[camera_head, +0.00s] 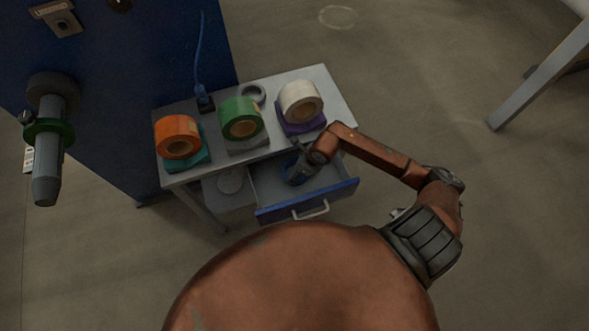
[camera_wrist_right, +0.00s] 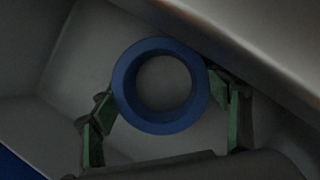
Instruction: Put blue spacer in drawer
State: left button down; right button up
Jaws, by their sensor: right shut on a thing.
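The blue spacer (camera_wrist_right: 122,86) is a ring seen in the right wrist view between the green-padded fingers of my right gripper (camera_wrist_right: 165,100). The gripper is shut on it. In the head view, my right gripper (camera_head: 298,172) reaches down into the open drawer (camera_head: 345,186), and a bit of blue shows at its tip. The drawer has a grey inside, a blue front and a pale handle. The wrist view shows the drawer's grey floor and walls around the spacer. I cannot tell whether the spacer touches the floor. My left gripper is not in view.
The grey table (camera_head: 325,88) above the drawer holds orange (camera_head: 178,130), green (camera_head: 240,112) and white (camera_head: 298,95) film rolls on coloured bases. A grey ring (camera_head: 252,93) lies behind them. A blue machine (camera_head: 120,110) with a spindle (camera_head: 48,150) stands at left.

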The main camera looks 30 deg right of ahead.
jog(key=shift+w, duration=0.1)
jog(key=o, duration=1)
jog(key=shift+r, duration=0.1)
jog(key=p+v, duration=0.2)
jog(key=v, duration=1)
